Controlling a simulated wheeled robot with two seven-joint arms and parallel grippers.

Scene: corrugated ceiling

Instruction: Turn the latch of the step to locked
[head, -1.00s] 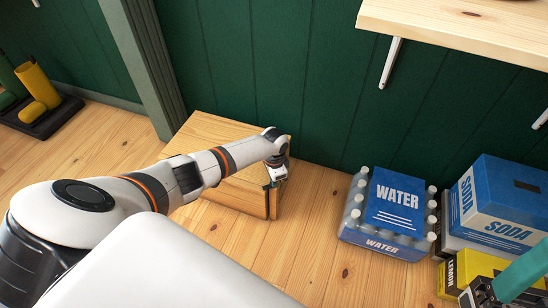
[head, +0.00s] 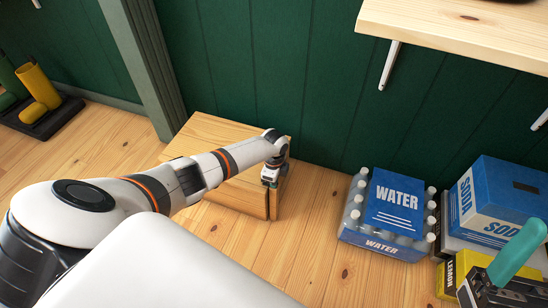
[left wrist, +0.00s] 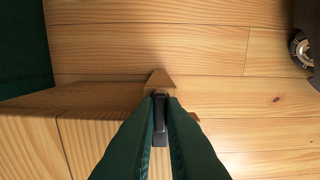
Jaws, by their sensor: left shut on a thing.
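The step (head: 205,130) is a light wooden box on the floor against the green wall in the head view. Its front edge also shows in the left wrist view (left wrist: 95,97). My left gripper (head: 270,180) is at the step's right end. In the left wrist view its green fingers (left wrist: 160,108) are closed on the dark latch (left wrist: 160,135). A pointed wooden piece shows just beyond the fingertips; I cannot tell whether it belongs to the latch. Part of my right gripper (head: 518,250), with one teal finger, shows at the lower right; its jaw gap is hidden.
A pack of water bottles (head: 390,210) stands right of the step. Blue soda (head: 500,200) and yellow lemon (head: 460,272) boxes are at the far right. A wooden shelf (head: 460,28) juts from the wall above. Floor between step and water pack is clear.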

